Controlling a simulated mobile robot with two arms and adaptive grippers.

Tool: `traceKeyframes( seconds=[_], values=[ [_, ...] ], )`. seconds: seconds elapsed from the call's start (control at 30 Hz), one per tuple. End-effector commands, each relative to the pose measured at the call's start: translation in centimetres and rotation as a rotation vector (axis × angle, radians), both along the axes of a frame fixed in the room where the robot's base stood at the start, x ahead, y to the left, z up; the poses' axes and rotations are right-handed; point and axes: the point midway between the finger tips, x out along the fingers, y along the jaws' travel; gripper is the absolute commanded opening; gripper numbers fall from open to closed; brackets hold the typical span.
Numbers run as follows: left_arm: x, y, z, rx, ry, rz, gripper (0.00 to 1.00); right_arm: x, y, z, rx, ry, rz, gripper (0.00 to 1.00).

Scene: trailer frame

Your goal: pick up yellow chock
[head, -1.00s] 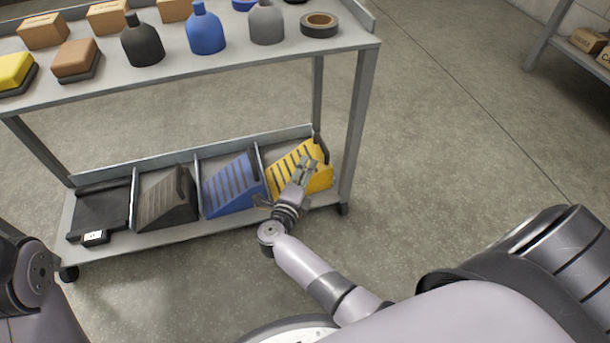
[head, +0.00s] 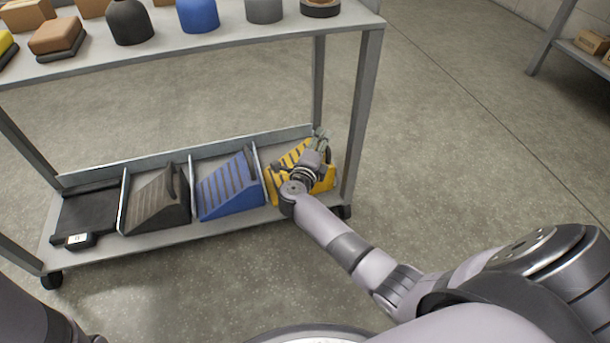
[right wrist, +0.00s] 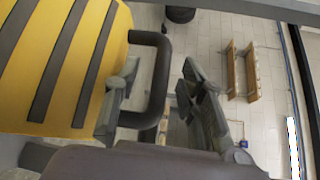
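The yellow chock (head: 284,166) with dark stripes sits in the right-hand bay of the cart's lower shelf. My right gripper (head: 321,140) is over it and hides part of it. In the right wrist view the chock (right wrist: 73,75) fills the left side, and its black handle (right wrist: 162,75) stands out to the right. The right gripper's fingers (right wrist: 160,98) are apart, one on each side of the handle; I cannot tell whether either touches it. My left gripper is not in view.
A blue chock (head: 230,187) and a dark grey chock (head: 157,200) stand in neighbouring bays, split by thin dividers. A black flat item (head: 88,215) lies at the left. The cart leg (head: 364,115) is close right of my gripper.

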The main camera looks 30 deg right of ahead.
Motion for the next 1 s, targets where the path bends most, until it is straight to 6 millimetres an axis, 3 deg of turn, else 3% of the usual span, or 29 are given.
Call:
traceKeyframes(
  seconds=[0.23, 0.8, 1.0],
  values=[
    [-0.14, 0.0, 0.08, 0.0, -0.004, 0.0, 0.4, 0.1, -0.09, 0.02, 0.0, 0.001, 0.001, 0.37],
    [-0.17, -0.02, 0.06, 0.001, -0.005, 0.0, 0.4, 0.08, -0.06, -0.03, 0.0, 0.001, 0.001, 0.0],
    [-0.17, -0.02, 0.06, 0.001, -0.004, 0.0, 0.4, 0.08, -0.05, -0.05, 0.0, 0.001, 0.001, 0.0]
  ],
)
